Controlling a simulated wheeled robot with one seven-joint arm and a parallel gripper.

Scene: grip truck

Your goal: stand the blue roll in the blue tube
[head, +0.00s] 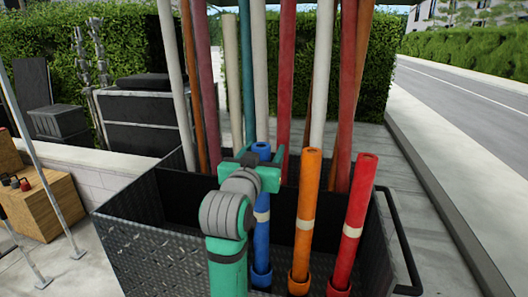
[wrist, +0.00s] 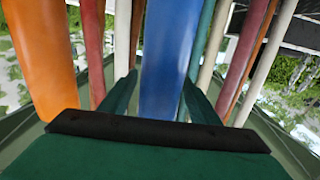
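The blue roll (head: 262,240), with a pale band, is upright at the near side of the dark metal truck bin. Its lower end meets the short blue tube (head: 261,279), and it looks to be inside the tube's rim. My teal gripper (head: 264,160) is near the roll's top, its fingers one on each side. In the wrist view the blue roll (wrist: 169,60) stands between the two green fingers (wrist: 160,92), with a narrow gap at the left finger. The gripper looks open around the roll. My wrist hides part of the roll's left side.
An orange roll (head: 307,195) and a red roll (head: 357,210) stand close on the right, in matching tubes. Several long poles rise behind. The bin has a patterned metal wall (head: 150,255) and a black handle (head: 402,240). A wooden crate (head: 48,208) is at left.

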